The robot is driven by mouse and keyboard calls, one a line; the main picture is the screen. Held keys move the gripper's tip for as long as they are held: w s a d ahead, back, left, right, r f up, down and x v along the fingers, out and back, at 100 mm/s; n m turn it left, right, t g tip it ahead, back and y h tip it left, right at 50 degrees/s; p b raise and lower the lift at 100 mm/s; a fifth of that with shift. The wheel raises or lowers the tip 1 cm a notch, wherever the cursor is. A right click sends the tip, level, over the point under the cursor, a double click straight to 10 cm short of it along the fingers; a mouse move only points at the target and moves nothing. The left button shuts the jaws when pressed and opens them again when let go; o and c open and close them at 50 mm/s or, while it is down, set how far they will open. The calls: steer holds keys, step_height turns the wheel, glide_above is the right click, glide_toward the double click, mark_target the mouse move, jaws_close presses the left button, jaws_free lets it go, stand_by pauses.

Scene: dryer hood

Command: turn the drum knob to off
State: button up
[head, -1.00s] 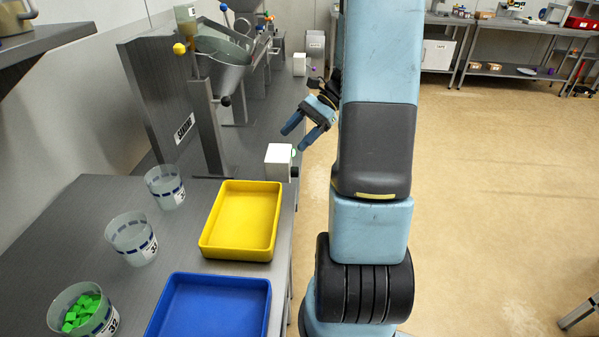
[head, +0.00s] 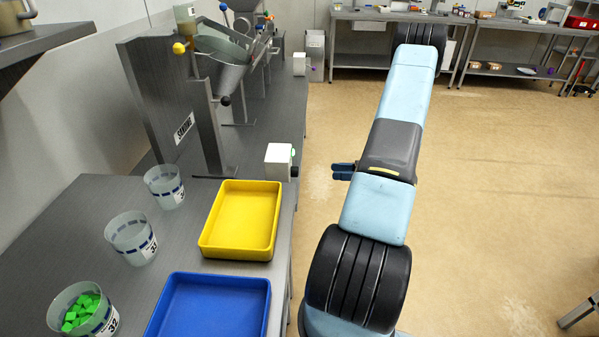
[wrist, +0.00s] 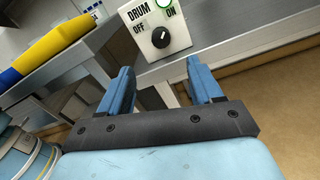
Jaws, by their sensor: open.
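The drum control box is a white box (head: 278,162) at the right edge of the steel counter in the head view. The wrist view shows its face, marked DRUM, OFF and ON, with a black round knob (wrist: 161,39) and a green-lit ring (wrist: 166,4) near ON. The knob's exact pointer direction is too small to be sure of. My gripper (wrist: 160,78) is open and empty, its two blue fingers spread on either side below the knob, apart from it. In the head view my gripper (head: 343,171) is over the floor, right of the box with a gap.
A yellow tray (head: 206,236) and a blue tray (head: 155,322) lie on the counter, with several plastic cups to their left. One cup (head: 55,308) holds green cubes. A steel machine (head: 150,95) stands behind the box. The floor to the right is open.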

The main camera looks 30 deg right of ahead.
glide_toward(295, 172)
steer(key=w+d+x, duration=0.1)
steer(key=x, duration=0.7)
steer(key=shift+w+f, duration=0.25)
steer(key=shift+f, duration=0.15)
steer(key=c, duration=1.1)
